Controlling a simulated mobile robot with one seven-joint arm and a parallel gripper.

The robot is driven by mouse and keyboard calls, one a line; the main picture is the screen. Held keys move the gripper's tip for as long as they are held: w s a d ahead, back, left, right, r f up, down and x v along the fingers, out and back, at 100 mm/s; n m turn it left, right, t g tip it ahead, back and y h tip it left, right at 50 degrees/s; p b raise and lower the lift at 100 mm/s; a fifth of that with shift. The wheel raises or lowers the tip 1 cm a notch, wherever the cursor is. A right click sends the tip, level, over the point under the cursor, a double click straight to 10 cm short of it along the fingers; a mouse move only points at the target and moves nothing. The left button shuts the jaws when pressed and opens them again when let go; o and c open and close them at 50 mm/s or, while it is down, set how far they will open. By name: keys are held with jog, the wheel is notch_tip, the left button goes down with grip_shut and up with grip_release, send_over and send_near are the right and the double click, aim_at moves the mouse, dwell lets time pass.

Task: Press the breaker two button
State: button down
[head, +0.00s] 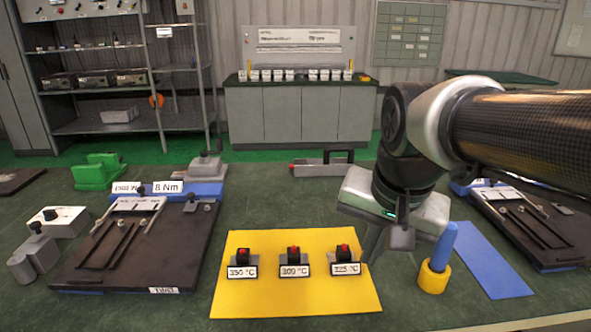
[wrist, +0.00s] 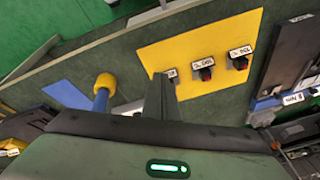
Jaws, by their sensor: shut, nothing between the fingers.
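Three small black switches with red tops stand in a row on a yellow mat (head: 295,299) in the head view. The left switch (head: 243,255) is labelled 350 °C, the middle switch (head: 294,254) 300 °C and the right switch (head: 344,252) 225 °C. No label naming a breaker is legible. My gripper (head: 371,256) is shut and empty, pointing down beside the right switch at the mat's right edge. In the wrist view, my gripper (wrist: 161,78) partly hides the nearest switch; the other two (wrist: 207,74) (wrist: 240,62) show clear of it. Contact cannot be told.
A blue rod in a yellow ring (head: 433,275) stands right of my gripper, beside a blue strip (head: 487,262). Dark fixture boards lie at left (head: 135,245) and right (head: 535,228). The table behind the yellow mat is mostly clear.

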jog(key=w+r+m+g+p, duration=0.2)
jog(key=w+r+m+p, duration=0.35)
jog(key=w, duration=0.25)
jog(key=m+g+p, duration=0.2)
jog(key=m+p, duration=0.3)
jog(key=m, duration=0.2)
send_over(345, 245)
jog(key=f, duration=0.1)
jog(key=shift+f, duration=0.2)
jog(key=shift+f, duration=0.1)
notch_tip(345, 245, down, 14)
jog(key=b, duration=0.2)
jog(key=shift+b, duration=0.35)
